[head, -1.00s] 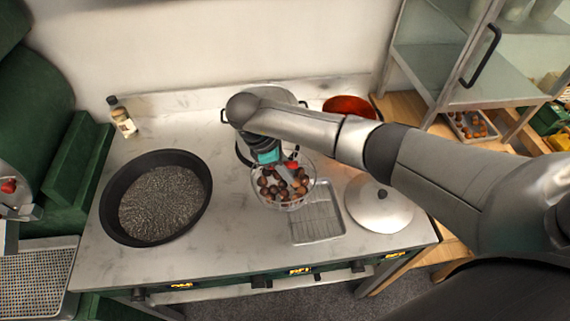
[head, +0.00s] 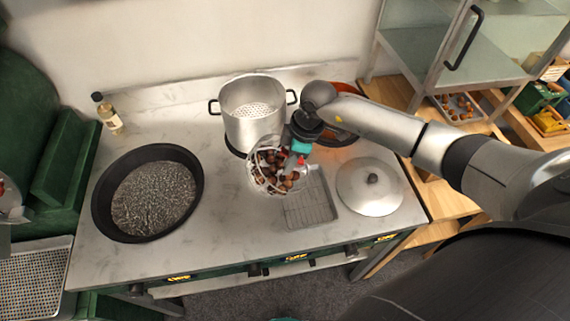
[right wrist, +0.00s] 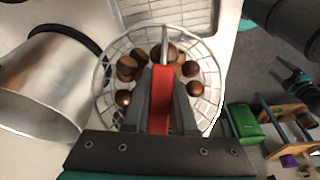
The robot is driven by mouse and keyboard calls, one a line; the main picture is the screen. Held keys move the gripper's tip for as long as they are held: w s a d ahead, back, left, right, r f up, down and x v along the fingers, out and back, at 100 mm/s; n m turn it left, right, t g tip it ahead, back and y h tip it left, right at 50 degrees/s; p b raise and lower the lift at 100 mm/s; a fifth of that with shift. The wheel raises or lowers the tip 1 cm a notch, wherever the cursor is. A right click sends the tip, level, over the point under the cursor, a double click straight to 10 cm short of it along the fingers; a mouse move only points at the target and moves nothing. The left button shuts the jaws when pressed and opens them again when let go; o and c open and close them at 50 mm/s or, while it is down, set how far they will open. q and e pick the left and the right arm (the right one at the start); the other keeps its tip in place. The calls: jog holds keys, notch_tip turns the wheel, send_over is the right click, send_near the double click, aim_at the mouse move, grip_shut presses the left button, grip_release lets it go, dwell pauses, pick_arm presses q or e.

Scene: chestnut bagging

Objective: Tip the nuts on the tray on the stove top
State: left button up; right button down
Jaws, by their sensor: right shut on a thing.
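A round wire basket (head: 252,183) holds several brown chestnuts (head: 272,165). My right gripper (head: 299,158) is shut on the basket's red handle, which also shows in the right wrist view (right wrist: 161,98). The basket is above the stove top, just left of the grey metal tray (head: 312,211), and looks tilted. The chestnuts (right wrist: 127,68) are inside the wire basket (right wrist: 105,98) in the right wrist view. The visible part of the tray is bare; the basket and gripper hide its upper left corner. My left gripper is not in view.
A steel pot (head: 252,122) stands close behind the basket. A black pan (head: 110,222) with dark grains stands at the left. A lid (head: 358,203) lies right of the tray, and an orange-red pan (head: 345,88) is behind my arm. A bottle (head: 112,119) stands at the back left.

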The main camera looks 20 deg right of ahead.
aim_at(301, 177)
jog(key=shift+s+d+t+y+b, duration=0.15)
jog(key=shift+d+t+y+b, duration=0.25)
jog(key=shift+y+b, duration=0.65)
jog(key=shift+s+d+t+y+b, duration=0.15)
jog(key=shift+t+y+b, duration=0.2)
jog(key=shift+b, duration=0.85)
jog(key=y+b, duration=0.1)
jog(key=b, duration=0.2)
jog(key=d+f+t+y+b, duration=0.1)
jog(key=b, duration=0.3)
jog(key=s+f+y+b, duration=0.1)
jog(key=b, duration=0.3)
jog(key=shift+d+f+t+y, duration=0.2)
jog(key=shift+d+t+y, duration=0.1)
jog(key=shift+d+t, duration=0.05)
jog(key=shift+s+d+f+t+y+b, duration=0.1)
jog(key=shift+s+d+t+y+b, duration=0.3)
jog(key=shift+d+t+y+b, duration=0.7)
jog(key=shift+s+d+f+t+y+b, duration=0.15)
jog(key=shift+s+d+t+y+b, duration=0.3)
jog(key=shift+y+b, duration=1.25)
jog(key=shift+s+d+f+t+y+b, duration=0.1)
jog(key=shift+s+d+t+y+b, duration=0.25)
jog(key=shift+d+t+y+b, duration=0.75)
jog(key=shift+a+g+y+b, duration=0.3)
jog(key=shift+a+g+y, duration=0.05)
jog(key=shift+y, duration=0.05)
jog(key=shift+r, duration=0.1)
